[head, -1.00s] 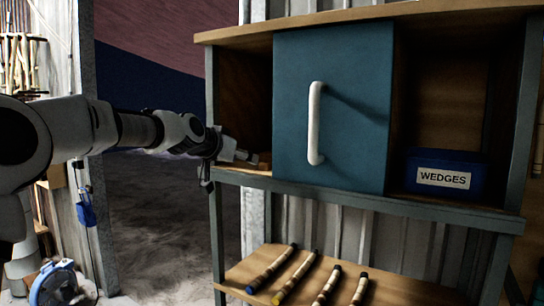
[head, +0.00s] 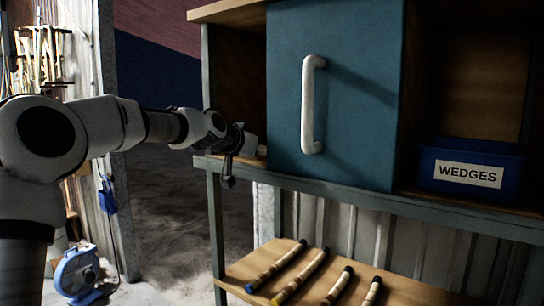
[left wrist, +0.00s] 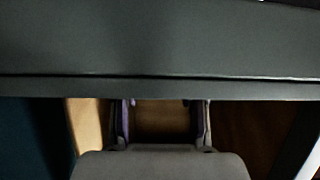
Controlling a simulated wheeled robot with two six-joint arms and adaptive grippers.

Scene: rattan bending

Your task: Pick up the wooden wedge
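My left gripper (head: 249,146) reaches into the left compartment of the wooden cabinet, just above the shelf edge and left of the blue door panel. In the left wrist view its two fingers (left wrist: 163,123) stand apart, with brown wood visible between them, so it looks open. A pale wooden piece (left wrist: 87,125) shows beside one finger, between it and the blue panel. I cannot tell whether this is the wooden wedge. In the head view only a small tan bit (head: 262,151) shows by the gripper tip. My right gripper is not in view.
The blue door panel (head: 360,60) with a white handle (head: 308,105) covers the middle. A blue bin labelled WEDGES (head: 470,174) sits in the right compartment; its contents are hidden. Several rods (head: 275,268) lie on the lower shelf. A blue fan (head: 77,273) stands at lower left.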

